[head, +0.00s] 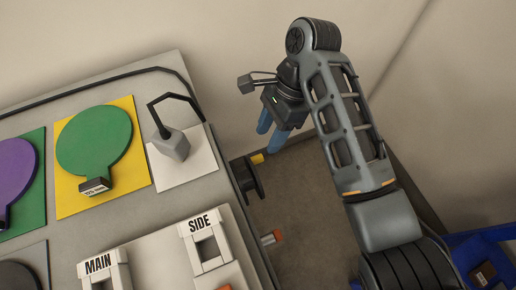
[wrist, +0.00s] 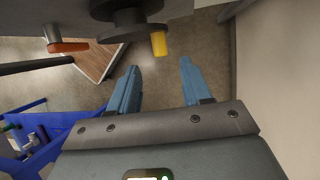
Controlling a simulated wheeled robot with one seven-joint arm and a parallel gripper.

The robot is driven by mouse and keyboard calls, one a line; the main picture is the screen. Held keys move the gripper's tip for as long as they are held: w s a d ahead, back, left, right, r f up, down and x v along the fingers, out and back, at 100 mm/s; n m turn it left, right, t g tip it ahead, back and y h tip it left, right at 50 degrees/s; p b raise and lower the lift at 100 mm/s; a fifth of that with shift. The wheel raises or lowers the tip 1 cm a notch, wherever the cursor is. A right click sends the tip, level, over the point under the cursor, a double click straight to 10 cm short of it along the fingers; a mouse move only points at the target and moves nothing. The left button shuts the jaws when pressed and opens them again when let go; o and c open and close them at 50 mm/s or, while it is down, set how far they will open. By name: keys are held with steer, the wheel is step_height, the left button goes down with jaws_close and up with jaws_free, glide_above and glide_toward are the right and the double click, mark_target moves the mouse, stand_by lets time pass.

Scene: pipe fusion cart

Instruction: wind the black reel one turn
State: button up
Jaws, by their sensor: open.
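The black reel (head: 247,180) is mounted on the side of the grey cart, with a yellow handle (head: 257,159) sticking out near its rim. In the wrist view the reel (wrist: 128,27) is at the top, and its yellow handle (wrist: 159,44) points down toward the gap between my fingers. My gripper (head: 271,130) has blue fingers and is just beyond the handle in the head view. In the wrist view my gripper (wrist: 159,78) is open and empty, its fingertips apart from the handle. Part of the reel is cut off there.
An orange-tipped lever (head: 272,237) projects from the same cart side; it also shows in the wrist view (wrist: 68,47). The cart top (head: 150,222) holds coloured panels and MAIN and SIDE blocks. A wall (wrist: 280,60) is close on the right. A blue bin (head: 480,245) stands lower right.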

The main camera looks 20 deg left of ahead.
mark_target(260, 156)
steer(key=x, duration=0.6)
steer(key=shift+s+f, duration=0.1)
steer(key=shift+f, duration=0.05)
steer(key=shift+c, duration=0.5)
jaws_close()
